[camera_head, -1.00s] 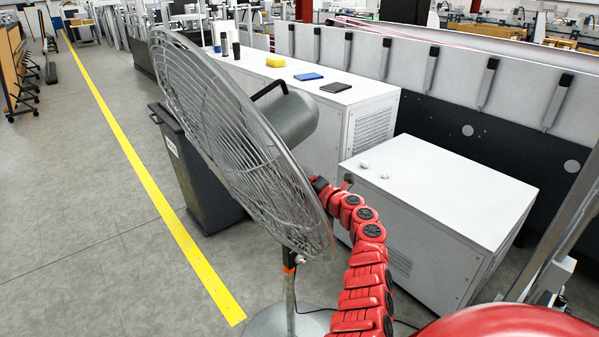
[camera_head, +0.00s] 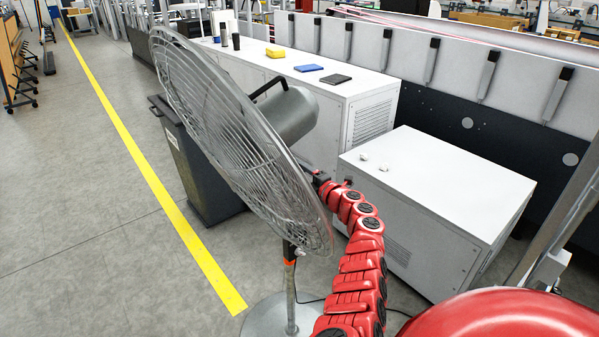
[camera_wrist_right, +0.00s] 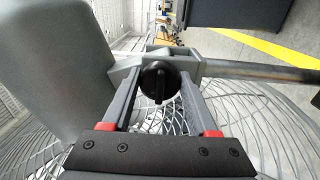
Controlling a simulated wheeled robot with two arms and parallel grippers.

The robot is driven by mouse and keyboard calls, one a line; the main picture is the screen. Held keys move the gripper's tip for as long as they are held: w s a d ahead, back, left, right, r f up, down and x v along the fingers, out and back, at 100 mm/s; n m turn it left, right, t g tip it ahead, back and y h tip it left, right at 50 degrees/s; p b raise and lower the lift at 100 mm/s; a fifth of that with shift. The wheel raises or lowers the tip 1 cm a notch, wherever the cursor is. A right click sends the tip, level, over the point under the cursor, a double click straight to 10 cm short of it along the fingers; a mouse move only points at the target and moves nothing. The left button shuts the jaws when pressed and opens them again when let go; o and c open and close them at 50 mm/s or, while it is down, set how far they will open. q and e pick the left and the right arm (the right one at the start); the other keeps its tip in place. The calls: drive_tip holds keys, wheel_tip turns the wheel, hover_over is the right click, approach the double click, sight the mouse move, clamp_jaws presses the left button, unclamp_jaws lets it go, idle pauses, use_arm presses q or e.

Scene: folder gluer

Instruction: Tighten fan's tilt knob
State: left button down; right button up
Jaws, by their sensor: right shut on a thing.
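The fan (camera_head: 240,140) stands on a pole with a round base, its wire cage tilted, in the head view. Its grey motor housing (camera_head: 290,113) sits behind the cage and also shows at the left of the right wrist view (camera_wrist_right: 62,70). The black tilt knob (camera_wrist_right: 160,83) is in the middle of the right wrist view, its raised grip bar upright. My right gripper (camera_wrist_right: 160,88) is shut on the knob, one finger on each side. My left gripper is not in view.
A white cabinet (camera_head: 435,195) stands right of my right arm. A dark bin (camera_head: 200,175) stands behind the cage. The left floor is open.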

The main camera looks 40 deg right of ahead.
drive_tip(key=o, duration=1.1)
drive_tip(key=shift+s+d+f, duration=0.1)
drive_tip(key=shift+s+f, duration=0.1)
drive_tip(key=shift+s, duration=0.25)
drive_tip(key=s+b, duration=0.1)
drive_tip(key=s, duration=0.4)
drive_tip(key=s+b, duration=0.1)
drive_tip(key=s, duration=0.5)
drive_tip(key=s+d+b, duration=0.1)
drive_tip(key=s, duration=0.4)
drive_tip(key=shift+s+d+r, duration=0.1)
drive_tip(key=shift+s+r, duration=0.1)
